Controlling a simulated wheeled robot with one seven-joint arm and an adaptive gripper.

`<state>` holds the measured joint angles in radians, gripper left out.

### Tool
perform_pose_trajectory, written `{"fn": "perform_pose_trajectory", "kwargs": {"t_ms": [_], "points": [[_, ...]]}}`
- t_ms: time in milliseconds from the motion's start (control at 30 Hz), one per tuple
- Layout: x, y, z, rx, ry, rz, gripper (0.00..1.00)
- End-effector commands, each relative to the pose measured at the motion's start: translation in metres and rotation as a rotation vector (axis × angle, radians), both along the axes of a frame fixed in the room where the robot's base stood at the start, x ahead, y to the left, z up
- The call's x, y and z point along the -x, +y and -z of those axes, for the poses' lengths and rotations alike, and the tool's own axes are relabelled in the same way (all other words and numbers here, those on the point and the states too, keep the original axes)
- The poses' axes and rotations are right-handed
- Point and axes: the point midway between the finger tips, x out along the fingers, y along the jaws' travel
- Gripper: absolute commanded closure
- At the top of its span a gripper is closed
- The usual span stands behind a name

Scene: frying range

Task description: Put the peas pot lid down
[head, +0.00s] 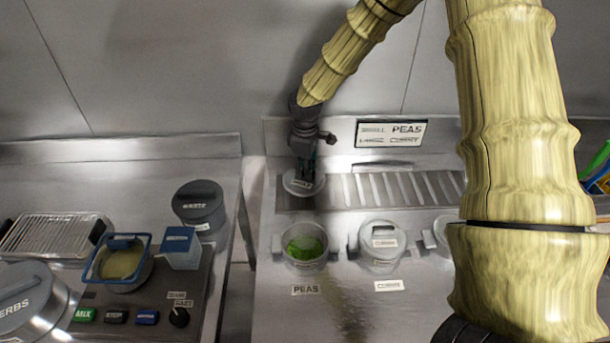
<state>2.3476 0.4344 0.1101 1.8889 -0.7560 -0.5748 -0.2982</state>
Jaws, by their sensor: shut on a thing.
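My gripper (306,165) is at the back left of the steel counter, pointing down and shut on the peas pot lid (292,186). The lid is a round grey disc with a small label. It is over or on the left end of the slotted rack; I cannot tell whether it touches the surface. The peas pot (305,262) stands open in front of it, with green peas (305,247) inside and a PEAS label (306,290) on the counter below.
A lidded curry pot (382,262) stands right of the peas pot, with another partly hidden by my arm. The slotted rack (400,186) is bare to the right of the lid.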

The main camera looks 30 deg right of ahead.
Motion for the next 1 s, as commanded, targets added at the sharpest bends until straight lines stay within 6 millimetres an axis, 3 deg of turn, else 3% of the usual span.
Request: {"fn": "perform_pose_trajectory", "kwargs": {"t_ms": [400,900,933,1000], "points": [[-0.004,-0.001,0.031,0.001,-0.001,0.000,1.00],[-0.004,-0.001,0.039,0.001,-0.001,0.000,1.00],[-0.005,-0.001,0.038,0.001,-0.001,0.000,0.82],[-0.004,-0.001,0.038,0.001,-0.001,0.000,0.69]]}}
